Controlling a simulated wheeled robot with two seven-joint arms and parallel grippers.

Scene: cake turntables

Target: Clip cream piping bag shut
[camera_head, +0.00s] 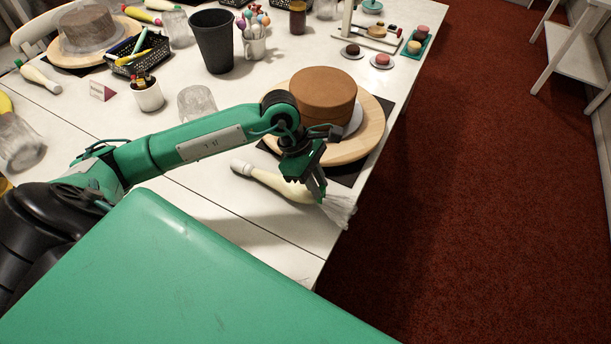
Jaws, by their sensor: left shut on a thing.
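The cream piping bag (280,186) lies on the white table near its right edge. Its white nozzle end (240,166) points to the upper left, and its clear, flared open end (341,210) reaches the table edge at the lower right. My left gripper (317,192) points down at the bag's neck, between the filled part and the flared end. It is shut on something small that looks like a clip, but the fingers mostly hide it. I cannot tell whether the clip is around the neck or just above it. My right gripper is not in view.
A brown cake (322,93) stands on a wooden turntable (372,131) just behind the gripper. A glass jar (197,103), a black cup (213,42) and a small white pot (147,95) stand farther left. The red floor (470,200) lies beyond the right edge.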

